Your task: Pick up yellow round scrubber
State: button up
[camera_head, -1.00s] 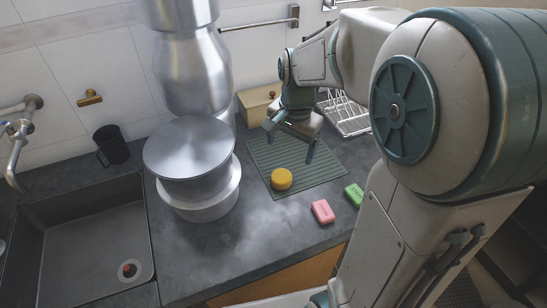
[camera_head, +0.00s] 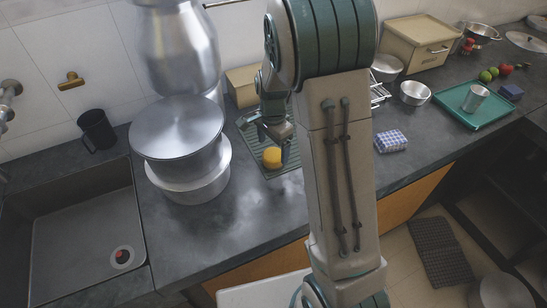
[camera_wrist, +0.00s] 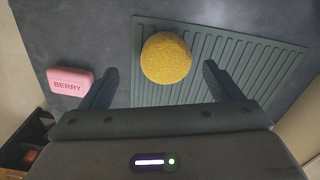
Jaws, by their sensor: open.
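The yellow round scrubber (camera_head: 272,158) sits on the green ribbed mat (camera_head: 291,157) on the dark counter. In the wrist view the scrubber (camera_wrist: 166,57) lies on the left part of the mat (camera_wrist: 262,62), ahead of my gripper and between the lines of its two fingers. My gripper (camera_head: 263,143) is open and empty, above and close to the scrubber in the head view. Its fingers (camera_wrist: 160,78) also show in the wrist view, spread wider than the scrubber. I cannot tell the exact height gap.
A pink soap (camera_wrist: 70,80) lies left of the mat in the wrist view. Large steel pots (camera_head: 180,150) stand left of the mat, beside the sink (camera_head: 85,225). A beige box (camera_head: 242,84) is behind. A checked box (camera_head: 391,141) and green tray (camera_head: 472,105) are at right.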

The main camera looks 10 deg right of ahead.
aim_at(272, 154)
jog(key=shift+w+f+p, duration=0.2)
jog(key=shift+w+f, duration=0.05)
jog(key=shift+f, duration=1.15)
jog(key=shift+w+f+p, duration=0.15)
jog(key=shift+w+f, duration=0.05)
jog(key=shift+f, duration=1.15)
jog(key=c, duration=1.1)
